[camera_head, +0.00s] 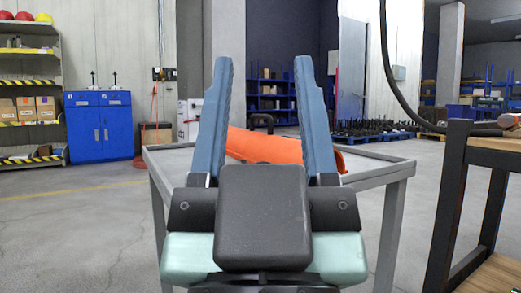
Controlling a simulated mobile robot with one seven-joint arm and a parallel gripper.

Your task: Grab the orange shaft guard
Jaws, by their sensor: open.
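The orange shaft guard (265,146) lies on a grey metal table frame (386,172) in front of me. It is a long, rounded orange piece, and its right end shows just past my right finger. My gripper (262,68) is open and empty, with two blue fingers pointing up and away in the picture. The fingers and the dark gripper body hide parts of the guard. The guard shows between the fingers, but I cannot tell whether it sits between them in depth or farther off.
A wooden-topped bench with a dark frame (448,200) stands close at the right. A black cable (388,75) hangs at the upper right. A blue cabinet (98,130) and a shelf rack (28,95) stand far left. The floor to the left is clear.

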